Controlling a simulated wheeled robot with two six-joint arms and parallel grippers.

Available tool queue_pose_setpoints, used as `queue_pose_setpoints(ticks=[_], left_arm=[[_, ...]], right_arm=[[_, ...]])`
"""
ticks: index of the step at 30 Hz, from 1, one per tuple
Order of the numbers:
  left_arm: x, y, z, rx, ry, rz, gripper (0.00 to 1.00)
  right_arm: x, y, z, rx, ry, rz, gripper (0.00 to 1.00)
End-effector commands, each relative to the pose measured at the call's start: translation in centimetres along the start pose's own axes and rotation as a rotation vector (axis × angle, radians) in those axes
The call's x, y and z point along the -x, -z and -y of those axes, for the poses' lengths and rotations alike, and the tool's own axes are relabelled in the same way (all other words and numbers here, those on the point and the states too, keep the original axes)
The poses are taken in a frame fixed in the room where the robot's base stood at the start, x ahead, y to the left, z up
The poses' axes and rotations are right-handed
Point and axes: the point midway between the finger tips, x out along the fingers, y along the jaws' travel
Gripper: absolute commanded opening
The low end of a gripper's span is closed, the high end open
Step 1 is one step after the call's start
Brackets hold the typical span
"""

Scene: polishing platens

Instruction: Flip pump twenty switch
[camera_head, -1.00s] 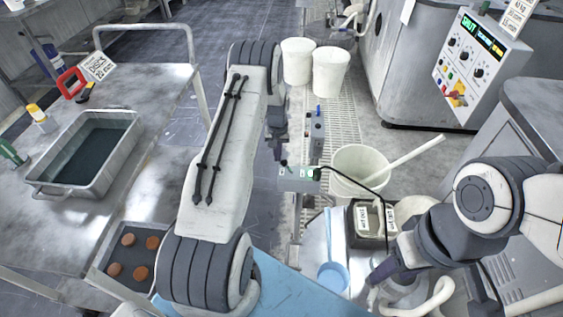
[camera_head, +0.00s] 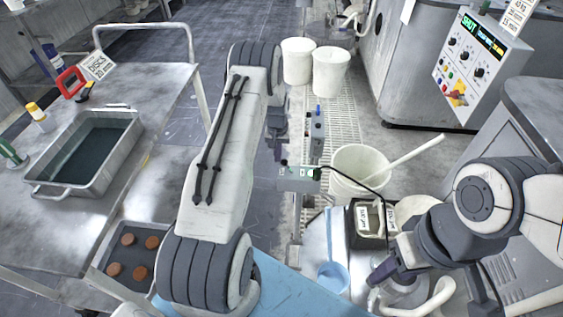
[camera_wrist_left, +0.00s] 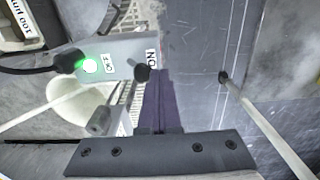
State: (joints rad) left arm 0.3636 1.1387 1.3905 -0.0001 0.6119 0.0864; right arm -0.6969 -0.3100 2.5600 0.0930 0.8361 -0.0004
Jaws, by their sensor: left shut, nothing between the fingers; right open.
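A small grey switch box (camera_head: 298,173) stands in the middle of the head view, with a black cable from its right end. In the left wrist view the box (camera_wrist_left: 113,50) shows a lit green lamp (camera_wrist_left: 90,66), OFF and ON labels, and a black ball-tipped lever (camera_wrist_left: 142,73) by the ON label. My left gripper (camera_head: 279,152) is shut and empty at the box's left end. Its dark fingers (camera_wrist_left: 155,112) are close to the lever; I cannot tell if they touch. My right gripper (camera_head: 376,277) is open, low at the right, partly hidden.
A labelled tub (camera_head: 352,226) and a blue cup (camera_head: 333,277) are nearer. A control cabinet (camera_head: 470,70) is far right. A metal bench with a basin (camera_head: 125,125) is at left.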

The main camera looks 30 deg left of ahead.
Motion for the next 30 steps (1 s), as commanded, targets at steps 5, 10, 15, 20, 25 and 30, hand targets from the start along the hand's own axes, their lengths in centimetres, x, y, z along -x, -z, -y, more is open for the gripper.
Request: queue_pose_setpoints(ticks=[5,10,15,20,25,30], left_arm=[[-0.4,0.0,0.0,0.000,0.000,0.001,0.00],[-0.7,-0.1,-0.1,0.000,0.000,0.002,0.00],[-0.9,-0.1,-0.1,0.000,0.000,0.002,0.00],[-1.2,-0.1,-0.1,0.000,0.000,0.001,0.00],[-1.4,-0.1,0.0,0.000,0.000,0.001,0.00],[-1.7,-0.1,0.0,0.000,0.000,0.001,0.00]], right_arm=[[-0.3,0.0,0.0,0.000,0.000,0.000,0.50],[-0.4,0.0,0.0,0.000,0.000,0.000,0.50],[-0.6,0.0,-0.1,0.000,0.000,0.000,0.50],[-0.8,0.0,-0.1,0.000,0.000,0.000,0.50],[-1.0,-0.1,-0.1,0.000,0.000,0.000,0.50],[-1.1,-0.1,-0.1,0.000,0.000,0.000,0.50]])
